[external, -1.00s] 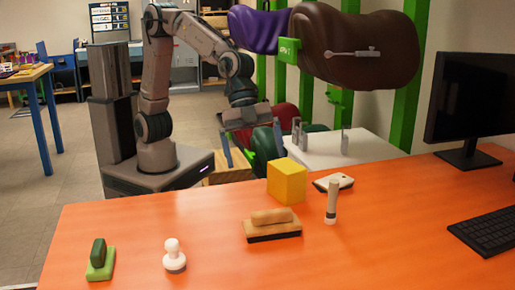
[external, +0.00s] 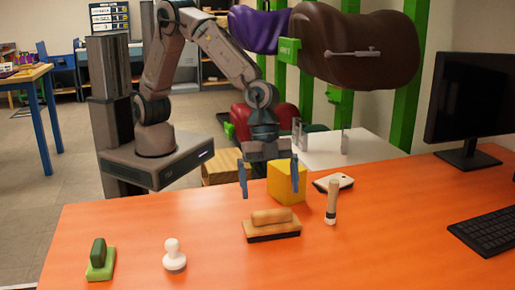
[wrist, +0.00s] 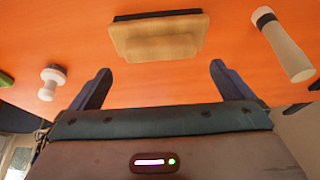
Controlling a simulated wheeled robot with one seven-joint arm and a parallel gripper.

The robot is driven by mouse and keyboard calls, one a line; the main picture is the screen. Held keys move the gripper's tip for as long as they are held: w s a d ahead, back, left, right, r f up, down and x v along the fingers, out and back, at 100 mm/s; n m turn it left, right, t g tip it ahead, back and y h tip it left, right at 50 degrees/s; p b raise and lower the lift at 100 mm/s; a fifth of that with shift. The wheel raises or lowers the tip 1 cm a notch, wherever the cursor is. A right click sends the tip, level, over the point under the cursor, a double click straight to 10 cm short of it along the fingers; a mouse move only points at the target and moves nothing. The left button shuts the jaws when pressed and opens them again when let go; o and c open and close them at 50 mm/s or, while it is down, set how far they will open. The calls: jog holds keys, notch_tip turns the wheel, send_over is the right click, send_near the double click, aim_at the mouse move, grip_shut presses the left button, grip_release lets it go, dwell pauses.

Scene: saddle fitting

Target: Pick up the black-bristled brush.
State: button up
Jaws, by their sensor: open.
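The black-bristled brush (external: 272,226) lies on the orange table, bristles down. It has a wooden block with a rounded wooden handle on top and a dark layer underneath. In the wrist view the brush (wrist: 157,37) is at the top middle, ahead of the fingertips and roughly centred between them. My gripper (external: 268,181) is open and empty, its fingers pointing down, above the table and behind the brush in the external view. In the wrist view my gripper (wrist: 160,68) shows its two fingers spread apart, with nothing between them.
A yellow cube (external: 288,184) stands close by, partly behind my right finger. A pale cylinder with a dark band (external: 331,203) stands right of the brush. A white device (external: 334,182) lies behind.

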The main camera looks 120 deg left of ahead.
aim_at(272, 211)
jog(key=shift+p+x, duration=0.3)
jog(key=shift+x, duration=2.4)
jog(key=shift+a, duration=0.1)
jog(key=c, duration=1.1)
